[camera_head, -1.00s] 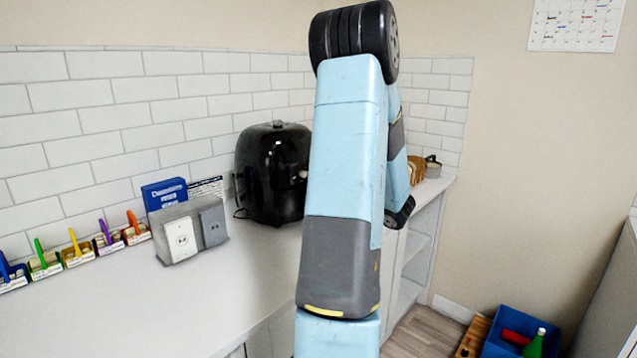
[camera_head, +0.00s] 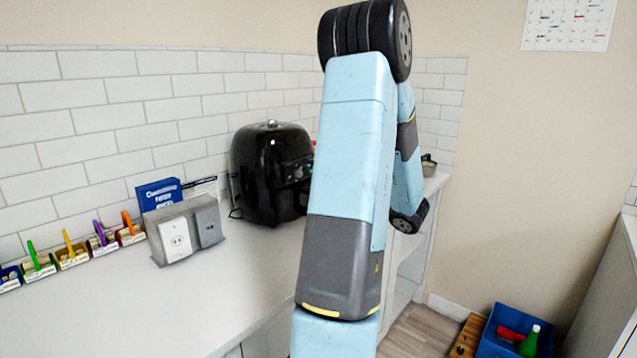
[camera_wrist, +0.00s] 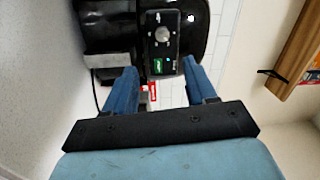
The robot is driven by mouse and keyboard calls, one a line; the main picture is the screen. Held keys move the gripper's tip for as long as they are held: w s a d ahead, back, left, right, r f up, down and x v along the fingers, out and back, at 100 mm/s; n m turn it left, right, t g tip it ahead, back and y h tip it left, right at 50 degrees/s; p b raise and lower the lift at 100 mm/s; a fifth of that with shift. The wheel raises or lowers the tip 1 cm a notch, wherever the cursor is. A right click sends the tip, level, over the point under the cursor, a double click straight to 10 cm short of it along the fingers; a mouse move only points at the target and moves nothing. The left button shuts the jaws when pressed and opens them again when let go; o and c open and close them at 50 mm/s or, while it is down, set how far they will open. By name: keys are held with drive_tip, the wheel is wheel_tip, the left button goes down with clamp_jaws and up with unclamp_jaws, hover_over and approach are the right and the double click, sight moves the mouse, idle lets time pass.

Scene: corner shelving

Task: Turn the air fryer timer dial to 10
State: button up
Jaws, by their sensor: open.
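The black air fryer (camera_head: 268,180) stands on the counter against the tiled wall, partly hidden behind my arm in the head view. In the wrist view the air fryer (camera_wrist: 98,22) fills the top of the picture. Its control panel carries a round silver dial (camera_wrist: 162,34) and a small green patch below it. The dial's setting is too small to read. My gripper (camera_wrist: 158,76) is open and empty, its two blue fingers apart on either side of the panel's lower end. I cannot tell if they touch the fryer. The head view hides the gripper behind my arm.
A grey outlet box (camera_head: 182,232) and a blue box (camera_head: 158,194) stand left of the fryer, beside several small trays with coloured handles. The counter front (camera_head: 190,305) is clear. A small pot (camera_head: 428,165) sits at the far right end. A blue crate (camera_head: 497,345) is on the floor.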

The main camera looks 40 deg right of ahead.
drive_tip(key=m, duration=0.5)
drive_tip(key=m+y, duration=0.1)
drive_tip(key=m, duration=0.2)
approach(300, 175)
drive_tip(key=shift+g, duration=0.4)
drive_tip(key=w, duration=0.2)
drive_tip(key=w+a, duration=0.1)
drive_tip(key=w, duration=0.2)
drive_tip(key=w+r, duration=0.1)
drive_tip(key=w, duration=0.1)
drive_tip(key=shift+w+a, duration=0.25)
drive_tip(key=shift+w, duration=0.15)
drive_tip(key=shift+f, duration=0.1)
clamp_jaws()
drive_tip(key=shift+m, duration=0.4)
